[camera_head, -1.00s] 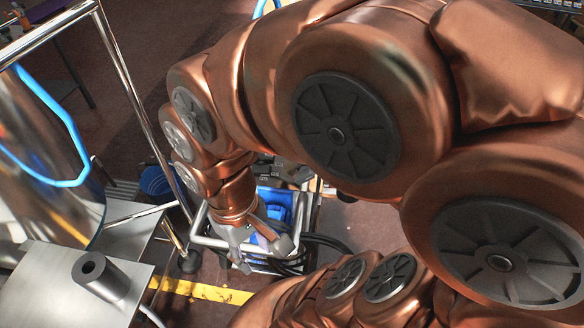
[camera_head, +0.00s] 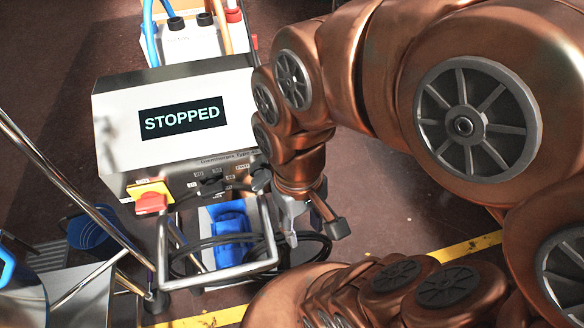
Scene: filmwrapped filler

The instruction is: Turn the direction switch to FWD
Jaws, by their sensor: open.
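A grey control box (camera_head: 180,125) with a display (camera_head: 179,117) reading "STOPPED" stands left of my arm. Along its lower front are a red switch (camera_head: 150,202) on a yellow plate and several small dark controls, including a dark knob (camera_head: 211,183). The labels there are too small to read, so I cannot tell which control is the direction switch. My gripper (camera_head: 313,228) points down in front of and below the box's right end, with its fingers spread and nothing between them. My arm hides part of the box's right end.
A metal push handle (camera_head: 222,280) and a blue pump housing (camera_head: 230,235) with black hoses are below the box. Blue and orange hoses rise behind it. A chrome rail (camera_head: 75,190) and a blue bucket (camera_head: 90,232) are at left. A yellow floor line (camera_head: 470,247) runs at right.

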